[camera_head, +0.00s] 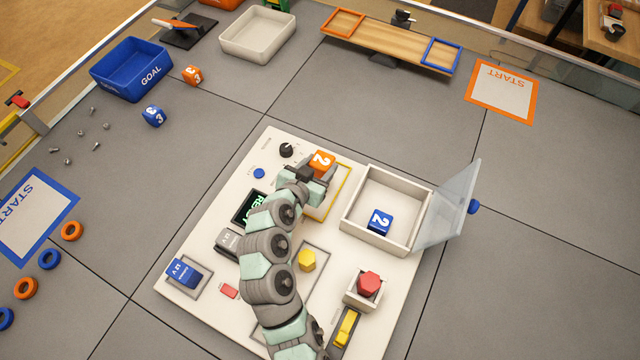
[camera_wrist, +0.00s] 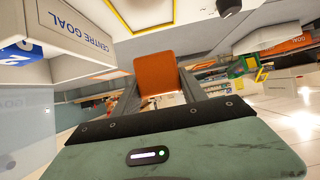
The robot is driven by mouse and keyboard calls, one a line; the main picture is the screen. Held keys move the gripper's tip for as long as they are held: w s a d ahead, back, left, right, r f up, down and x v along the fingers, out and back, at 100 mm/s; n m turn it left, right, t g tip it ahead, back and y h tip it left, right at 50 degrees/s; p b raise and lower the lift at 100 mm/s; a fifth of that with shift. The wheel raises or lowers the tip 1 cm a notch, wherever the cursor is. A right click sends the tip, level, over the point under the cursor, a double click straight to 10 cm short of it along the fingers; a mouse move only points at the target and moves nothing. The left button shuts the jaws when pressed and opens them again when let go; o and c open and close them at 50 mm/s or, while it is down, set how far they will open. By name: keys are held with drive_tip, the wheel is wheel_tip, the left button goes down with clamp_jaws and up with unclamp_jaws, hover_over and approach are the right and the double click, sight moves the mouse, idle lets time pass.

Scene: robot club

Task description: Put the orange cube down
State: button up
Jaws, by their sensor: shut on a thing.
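The orange cube (camera_head: 321,160), marked 2, is between the fingers of my gripper (camera_head: 319,177), over the white board beside a yellow-edged square (camera_head: 344,182). In the wrist view the orange cube (camera_wrist: 156,72) fills the space between both fingers of my gripper (camera_wrist: 158,88). My gripper is shut on it. The yellow-edged square (camera_wrist: 121,16) also shows at the top of the wrist view. My gripper hides part of the square in the head view. I cannot tell the cube's exact height over the board.
An open box (camera_head: 352,222) holding a blue cube (camera_head: 379,221) stands right of my gripper, its clear lid (camera_head: 450,205) raised. A black knob (camera_head: 286,150) and blue button (camera_head: 259,173) lie to the left.

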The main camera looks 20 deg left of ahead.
wheel_tip(320, 180, down, 10)
drive_tip(key=shift+r+b, duration=0.25)
drive_tip(key=shift+b, duration=0.3)
drive_tip(key=shift+f+b, duration=0.25)
drive_tip(key=shift+b, duration=0.05)
drive_tip(key=o, duration=1.4)
drive_tip(key=shift+r, duration=0.1)
drive_tip(key=shift+c, duration=0.2)
drive_tip(key=shift+r, duration=0.1)
drive_tip(key=shift+s+r+p, duration=0.1)
drive_tip(key=shift+r+p, duration=0.05)
drive_tip(key=shift+p, duration=0.25)
drive_tip(key=v, duration=1.1)
drive_tip(key=shift+s+r, duration=0.15)
drive_tip(key=shift+s, duration=0.15)
drive_tip(key=shift+a, duration=0.1)
